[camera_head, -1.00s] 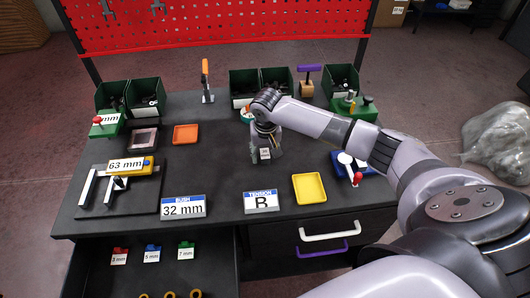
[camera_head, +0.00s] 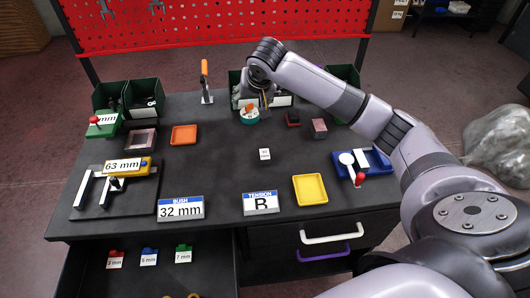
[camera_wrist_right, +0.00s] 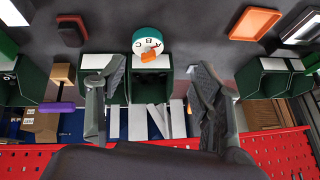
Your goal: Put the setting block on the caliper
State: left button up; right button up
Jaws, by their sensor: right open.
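The grey caliper (camera_head: 92,190) lies on a dark plate at the table's left. A yellow block labelled 63 mm (camera_head: 124,166) is at its upper side; whether they touch is unclear. A small block with a white label (camera_head: 264,154) stands on the mid-table; I cannot tell if it is the setting block. Red (camera_head: 115,258), blue (camera_head: 150,255) and green (camera_head: 184,253) labelled blocks sit in the open drawer. My right gripper (camera_head: 260,103) is open and appears empty above the table's back, by the lettered dial (camera_wrist_right: 148,42). My left gripper is out of view.
Dark green bins (camera_head: 112,98) line the back edge. An orange tray (camera_head: 184,134), a yellow tray (camera_head: 310,189) and a blue fixture with a red knob (camera_head: 362,166) are on the table. BUSH 32 mm (camera_head: 181,207) and TENSION B (camera_head: 261,202) signs stand in front. The centre is mostly clear.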

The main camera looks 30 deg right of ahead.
jog(key=w+r+t+b, duration=0.1)
jog(key=w+r+t, duration=0.5)
jog(key=w+r, duration=0.25)
jog(key=w+a+r+n+t+y+b, duration=0.3)
jog(key=r+t, duration=0.4)
jog(key=r, duration=0.6)
jog(key=s+a+r+n+t+y, duration=0.1)
jog(key=a+r+n+y, duration=0.4)
jog(key=a+r+y, duration=0.15)
jog(key=s+a+f+n+g+y+b, duration=0.2)
jog(key=s+a+n+g+y, duration=0.4)
jog(key=a+n+g+y, duration=0.4)
jog(key=n+g+h+b, duration=0.2)
jog(key=g+h+b, duration=0.3)
jog(key=g+h, duration=0.9)
send_over(265, 154)
notch_tip(265, 154, down, 24)
jog(key=t+h, duration=0.4)
jog(key=f+p, duration=0.1)
jog(key=f, duration=1)
jog(key=shift+s+d+f+p, duration=0.15)
jog(key=shift+d+f+p, duration=0.05)
jog(key=shift+p, duration=0.2)
jog(key=f, duration=0.2)
jog(key=f+p, duration=0.1)
jog(key=f, duration=0.1)
jog(key=shift+w+a+f+p, duration=0.2)
jog(key=shift+f+p, duration=0.1)
jog(key=shift+f, duration=0.55)
